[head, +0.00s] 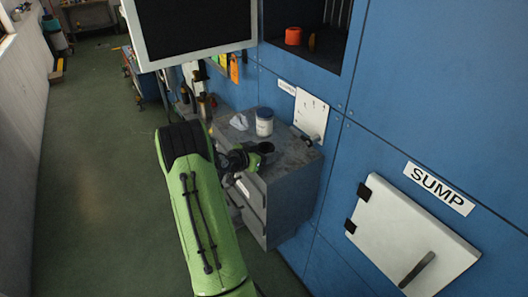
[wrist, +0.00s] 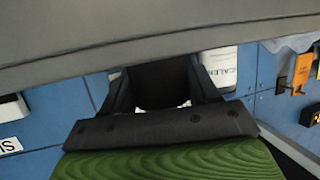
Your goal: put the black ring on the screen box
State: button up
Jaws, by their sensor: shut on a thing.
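The black ring (head: 263,149) is a small dark round piece at the front edge of the grey cabinet top in the head view. My gripper (head: 246,159) is shut on it from the left. In the wrist view a dark piece (wrist: 165,84) fills the space between the fingers of my gripper (wrist: 165,92); its ring shape cannot be made out there. The screen box (head: 195,28), with a dark screen and pale frame, is at the top of the head view, beyond and above my gripper. Its upper part is cut off.
A white jar (head: 264,122) and a crumpled pale cloth (head: 239,121) are on the grey cabinet (head: 285,195). The blue wall (head: 390,120) rises on the right, with a white SUMP door (head: 405,235). Green floor (head: 95,180) is clear on the left.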

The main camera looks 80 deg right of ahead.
jog(key=shift+f+b, duration=0.1)
jog(key=shift+b, duration=0.25)
jog(key=o, duration=1.1)
jog(key=shift+r+p, duration=0.2)
jog(key=shift+p, duration=0.15)
jog(key=b+v, duration=0.1)
jog(key=v, duration=1.1)
